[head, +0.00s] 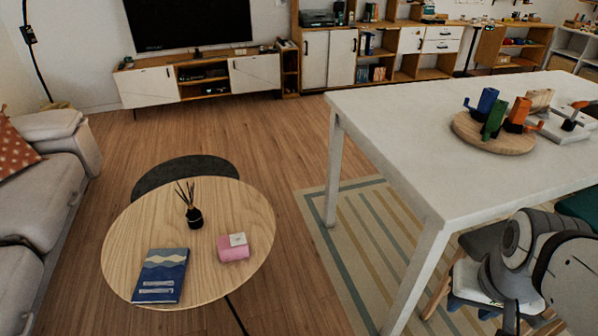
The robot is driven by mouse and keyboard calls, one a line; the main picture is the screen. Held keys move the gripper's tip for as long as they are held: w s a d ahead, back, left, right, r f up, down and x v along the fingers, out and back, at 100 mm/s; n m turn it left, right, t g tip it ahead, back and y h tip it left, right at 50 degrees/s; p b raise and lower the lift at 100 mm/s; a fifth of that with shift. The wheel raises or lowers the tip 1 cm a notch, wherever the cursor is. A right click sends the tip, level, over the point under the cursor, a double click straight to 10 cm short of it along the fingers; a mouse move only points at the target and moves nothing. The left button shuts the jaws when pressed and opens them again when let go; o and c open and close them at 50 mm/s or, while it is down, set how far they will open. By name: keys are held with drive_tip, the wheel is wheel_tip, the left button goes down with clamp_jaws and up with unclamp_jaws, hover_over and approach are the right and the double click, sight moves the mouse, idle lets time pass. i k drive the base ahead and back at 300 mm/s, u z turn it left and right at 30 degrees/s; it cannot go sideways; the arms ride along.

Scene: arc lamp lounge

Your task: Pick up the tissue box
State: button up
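The tissue box (233,250) is a small pink box with a white patch on top, probably the tissue or its opening. It sits on the right part of the round wooden coffee table (135,235), in the lower left of the head view. Nothing covers it. Part of my grey and white arm shows at the lower right, beside the white table and well apart from the tissue box. I cannot make out my gripper's fingertips there.
A black reed diffuser (194,217) and a blue book (161,276) share the coffee table. A grey sofa (30,205) stands left. A long white table (400,120) bears a round board (490,143) with colourful cups. Bare floor lies between the coffee table and the striped rug (345,250).

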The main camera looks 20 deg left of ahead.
sight(227, 253)
drive_tip(key=z, duration=0.15)
drive_tip(key=i, duration=0.15)
drive_tip(key=z, duration=2.85)
drive_tip(key=k, duration=2.5)
drive_tip(key=u, duration=2.45)
drive_tip(key=i, duration=0.45)
